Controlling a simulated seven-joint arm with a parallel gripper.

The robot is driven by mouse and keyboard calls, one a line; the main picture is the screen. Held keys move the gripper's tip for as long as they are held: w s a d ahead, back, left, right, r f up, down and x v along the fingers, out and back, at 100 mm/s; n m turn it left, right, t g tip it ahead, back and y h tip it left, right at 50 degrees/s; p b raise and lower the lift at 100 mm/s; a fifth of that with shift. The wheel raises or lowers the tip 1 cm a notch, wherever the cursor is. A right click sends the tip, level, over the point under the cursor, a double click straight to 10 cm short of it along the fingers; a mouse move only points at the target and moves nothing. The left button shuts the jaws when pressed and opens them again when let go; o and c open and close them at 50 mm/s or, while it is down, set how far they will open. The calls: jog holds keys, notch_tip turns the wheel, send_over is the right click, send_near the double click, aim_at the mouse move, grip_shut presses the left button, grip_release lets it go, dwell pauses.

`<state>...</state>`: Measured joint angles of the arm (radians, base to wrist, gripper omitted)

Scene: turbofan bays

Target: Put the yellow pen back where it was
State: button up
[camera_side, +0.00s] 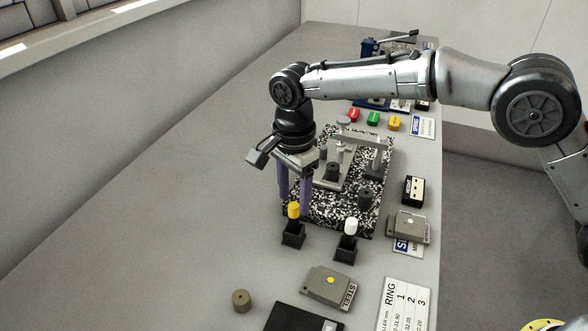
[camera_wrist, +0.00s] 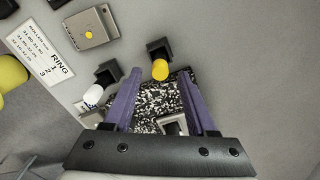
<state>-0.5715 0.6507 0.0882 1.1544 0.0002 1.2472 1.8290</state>
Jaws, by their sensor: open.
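The yellow pen (camera_side: 293,210) stands upright in a small black holder (camera_side: 293,237) at the near left corner of the speckled plate. In the wrist view the yellow pen (camera_wrist: 160,70) shows its top just beyond and between my fingertips. My gripper (camera_side: 293,203) points down, with its purple fingers apart and nothing held. The fingers are right behind the pen in the side view; whether they touch it I cannot tell. My gripper also shows in the wrist view (camera_wrist: 160,85), with wide room between the fingers.
A white-capped pen (camera_side: 350,226) stands in a second black holder (camera_side: 345,248) to the right. The speckled plate (camera_side: 320,217) carries grey fixtures behind. A grey block (camera_side: 328,286) and a RING card (camera_side: 404,305) lie in front. The table's left side is clear.

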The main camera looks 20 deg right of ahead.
notch_tip(320, 180, up, 8)
jog(key=shift+f, duration=0.15)
jog(key=s+d+r+n+t, duration=0.1)
jog(key=s+d+r+n, duration=0.4)
jog(key=d, duration=0.5)
jog(key=s+d+r+n+t, duration=0.2)
jog(key=s+d+r, duration=0.2)
jog(key=s+d, duration=0.45)
jog(key=s+d+f+n+t, duration=0.1)
jog(key=s+d+f+n, duration=0.2)
jog(key=s+d, duration=0.2)
jog(key=s+d+f+n+t, duration=0.1)
jog(key=s+d+f+n, duration=0.3)
jog(key=s, duration=0.6)
jog(key=shift+s+d+f+t, duration=0.2)
jog(key=shift+s+d+t, duration=0.15)
jog(key=shift+d, duration=0.55)
